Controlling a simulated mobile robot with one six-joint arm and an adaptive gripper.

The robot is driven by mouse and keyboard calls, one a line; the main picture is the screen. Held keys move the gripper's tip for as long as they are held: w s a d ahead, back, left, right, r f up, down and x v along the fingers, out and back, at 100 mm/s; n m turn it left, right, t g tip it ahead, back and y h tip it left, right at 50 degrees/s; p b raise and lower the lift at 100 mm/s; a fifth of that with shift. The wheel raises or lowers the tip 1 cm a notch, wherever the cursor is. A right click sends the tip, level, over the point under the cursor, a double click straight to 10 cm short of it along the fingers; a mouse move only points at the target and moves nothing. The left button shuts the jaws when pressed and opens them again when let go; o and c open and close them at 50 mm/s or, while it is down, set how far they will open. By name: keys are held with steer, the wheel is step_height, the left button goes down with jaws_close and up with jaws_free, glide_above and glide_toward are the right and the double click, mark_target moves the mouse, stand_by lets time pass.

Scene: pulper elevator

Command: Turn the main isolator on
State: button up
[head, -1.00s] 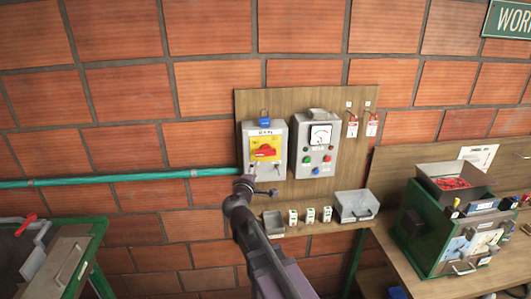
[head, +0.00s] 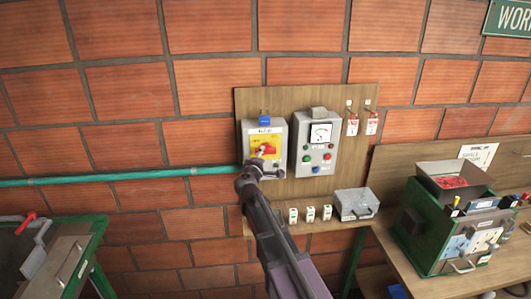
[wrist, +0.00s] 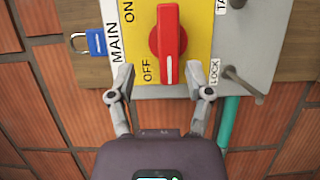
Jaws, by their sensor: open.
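The main isolator is a grey box (head: 279,135) on the wooden board, with a yellow plate (head: 256,146) and a red rotary handle (head: 265,148). In the wrist view the red handle (wrist: 168,45) stands along the picture's vertical, its white mark at the lower end beside the word OFF; ON is at the upper left. My gripper (wrist: 165,80) is open and empty, its fingertips apart on either side of the handle's lower end. I cannot tell whether they touch the plate. In the head view my gripper (head: 260,160) partly hides the handle.
A blue padlock (wrist: 96,42) hangs beside the MAIN label. A grey rod (wrist: 243,85) sticks out near the LOCK label. A second grey box (head: 315,145) with a meter and buttons is to the right. A green pipe (head: 120,178) runs left along the brick wall.

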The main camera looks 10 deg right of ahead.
steer(key=shift+x, duration=2.2)
steer(key=c, duration=0.9)
steer(key=shift+w+a+f, duration=0.1)
steer(key=shift+w+a, duration=0.05)
steer(key=shift+w, duration=0.05)
jaws_close()
